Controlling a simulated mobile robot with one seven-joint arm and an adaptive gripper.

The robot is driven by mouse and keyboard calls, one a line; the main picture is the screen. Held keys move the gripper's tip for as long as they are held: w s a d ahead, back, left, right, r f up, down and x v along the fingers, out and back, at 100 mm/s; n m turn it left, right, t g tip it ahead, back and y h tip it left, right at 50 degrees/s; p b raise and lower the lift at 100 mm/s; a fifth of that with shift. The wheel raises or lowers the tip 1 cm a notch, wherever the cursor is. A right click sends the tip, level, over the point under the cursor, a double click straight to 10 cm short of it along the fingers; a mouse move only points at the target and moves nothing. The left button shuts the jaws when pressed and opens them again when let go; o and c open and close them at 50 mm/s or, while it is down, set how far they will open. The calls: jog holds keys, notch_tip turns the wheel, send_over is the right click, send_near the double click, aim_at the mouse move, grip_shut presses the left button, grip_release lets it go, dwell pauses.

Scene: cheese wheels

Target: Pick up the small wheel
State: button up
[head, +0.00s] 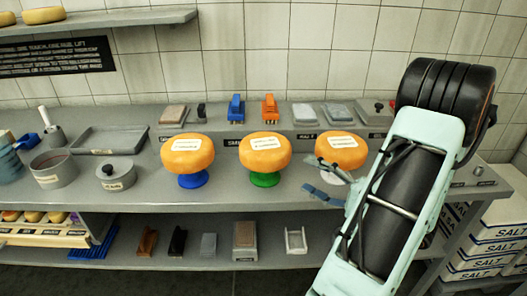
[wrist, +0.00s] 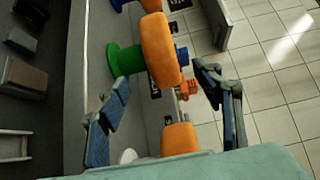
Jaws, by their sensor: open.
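Three orange cheese wheels of much the same size stand on round pedestals: one wheel (head: 188,154) on a blue pedestal, one (head: 265,153) on a green pedestal and one (head: 343,152) on a white pedestal. I cannot tell which is the small wheel. My gripper (head: 317,176) is open and empty at the right-hand wheel, its fingers showing at that wheel's left and front. In the wrist view my gripper (wrist: 160,78) has the green-pedestal wheel (wrist: 158,45) beyond its fingertips. The right-hand wheel (wrist: 179,137) lies nearer, partly hidden by my wrist.
The grey counter (head: 225,180) holds a tray (head: 110,140), a round container (head: 54,170) and a lidded pot (head: 116,174) at left. Orange and blue tools and several blocks stand on the step behind the wheels. A lower shelf (head: 195,256) holds small items. Salt boxes (head: 490,245) stand at right.

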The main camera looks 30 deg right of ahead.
aim_at(287, 160)
jog(key=x, duration=0.3)
jog(key=p+x, duration=0.1)
jog(key=x, duration=0.2)
jog(key=d+x, duration=0.1)
jog(key=x, duration=0.3)
jog(key=shift+w+p, duration=0.2)
jog(key=shift+p, duration=0.2)
jog(key=shift+r, duration=0.1)
grip_shut()
jog(key=shift+r, duration=0.15)
